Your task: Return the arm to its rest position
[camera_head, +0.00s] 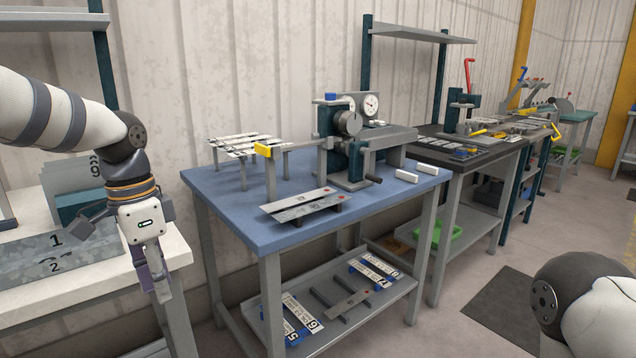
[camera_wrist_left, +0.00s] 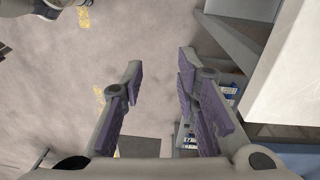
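My left arm (camera_head: 60,118) comes in from the left in the head view. Its gripper (camera_head: 155,280) hangs pointing down in front of the gap between the white-topped bench and the blue-topped table. In the left wrist view the left gripper (camera_wrist_left: 158,92) is open, its two purple-padded fingers well apart with only floor between them. It holds nothing. Part of my right arm (camera_head: 585,305) shows at the lower right of the head view; its gripper is out of view.
The white-topped bench (camera_head: 90,285) bears a grey box marked 1 and 2 (camera_head: 50,258). The blue-topped table (camera_head: 235,215) carries the bender (camera_head: 345,145) and strips (camera_head: 300,205); its lower shelf (camera_head: 385,305) holds numbered pieces. Floor at the right is open around a dark mat (camera_head: 500,305).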

